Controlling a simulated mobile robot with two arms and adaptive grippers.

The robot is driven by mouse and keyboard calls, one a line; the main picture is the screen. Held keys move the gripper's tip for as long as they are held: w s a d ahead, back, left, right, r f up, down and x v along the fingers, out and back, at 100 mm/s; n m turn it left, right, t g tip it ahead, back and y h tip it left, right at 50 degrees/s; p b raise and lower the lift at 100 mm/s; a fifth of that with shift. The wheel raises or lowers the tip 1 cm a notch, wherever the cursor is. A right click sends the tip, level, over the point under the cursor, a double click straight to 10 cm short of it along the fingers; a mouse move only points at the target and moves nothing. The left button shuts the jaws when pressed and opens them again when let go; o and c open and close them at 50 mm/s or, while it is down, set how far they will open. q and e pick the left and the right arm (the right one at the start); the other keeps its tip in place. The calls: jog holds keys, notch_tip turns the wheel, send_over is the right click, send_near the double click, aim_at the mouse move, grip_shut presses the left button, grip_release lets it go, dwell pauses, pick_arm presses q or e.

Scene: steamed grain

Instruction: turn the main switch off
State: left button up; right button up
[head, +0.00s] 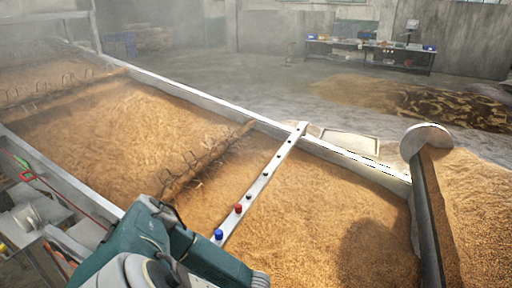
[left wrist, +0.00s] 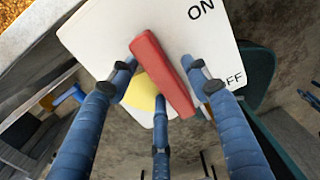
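In the left wrist view, the main switch is a white plate (left wrist: 110,30) marked ON at the top and OFF at the right. It has a red handle (left wrist: 160,70) over a yellow disc (left wrist: 143,92). The handle slants from upper left to lower right. My left gripper (left wrist: 158,75) has blue fingers spread on both sides of the handle, with a gap on the left; the right finger is close to it. Whether any finger touches it is unclear. Neither the switch nor my left gripper can be made out in the head view. My right gripper is not in view.
Large troughs of steaming grain (head: 320,215) fill the middle, with pale metal rims (head: 230,113). A white bar (head: 262,180) with coloured knobs crosses the grain. A bench (head: 370,53) stands at the back wall.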

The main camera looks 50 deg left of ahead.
pick_arm(q)
notch_tip(320, 180, up, 12)
dwell(0.6)
dwell(0.5)
